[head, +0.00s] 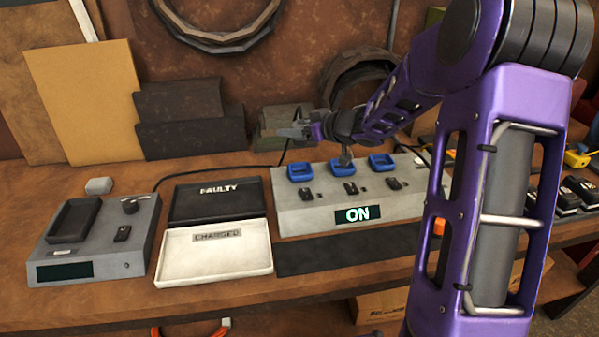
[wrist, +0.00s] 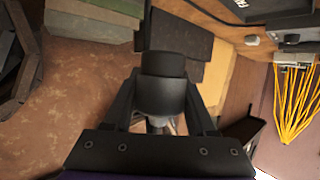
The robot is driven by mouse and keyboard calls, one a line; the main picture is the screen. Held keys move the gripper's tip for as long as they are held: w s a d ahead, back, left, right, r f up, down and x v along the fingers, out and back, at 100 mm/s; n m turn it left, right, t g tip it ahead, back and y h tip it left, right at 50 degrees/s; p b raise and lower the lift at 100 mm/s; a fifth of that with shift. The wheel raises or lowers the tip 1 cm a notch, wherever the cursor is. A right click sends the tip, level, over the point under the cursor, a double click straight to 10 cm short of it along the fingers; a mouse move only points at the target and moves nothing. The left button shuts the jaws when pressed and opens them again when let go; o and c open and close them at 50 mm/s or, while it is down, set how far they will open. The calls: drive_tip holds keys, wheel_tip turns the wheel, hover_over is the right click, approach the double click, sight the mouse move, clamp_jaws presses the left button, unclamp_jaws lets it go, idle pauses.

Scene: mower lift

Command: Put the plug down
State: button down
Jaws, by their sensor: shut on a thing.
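My gripper (head: 297,131) is above the back of the bench, pointing left in the head view, in front of a dull green box. In the wrist view my gripper (wrist: 165,105) is shut on a dark, round-sided thing, seemingly the plug (wrist: 163,82), held between its two black fingers. The held thing is too small to make out clearly in the head view. I cannot see its far end, and it looks held clear of the bench.
Below stands a grey charger (head: 310,213) with blue sockets and a lit "ON" display. Left of it are a white "CHARGED" tray (head: 215,262), a black "FAULTY" tray (head: 218,207) and a grey tester (head: 135,240). A dark mat (head: 340,258) lies bare in front.

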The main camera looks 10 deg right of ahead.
drive_tip(key=b, duration=0.2)
hover_over(294, 170)
drive_tip(key=shift+y, duration=0.3)
wheel_tip(294, 170, down, 6)
drive_tip(key=shift+r, duration=0.25)
drive_tip(key=shift+n, duration=0.3)
drive_tip(key=shift+f+b, duration=0.45)
drive_tip(key=shift+f, duration=1.95)
drive_tip(key=shift+r, duration=0.1)
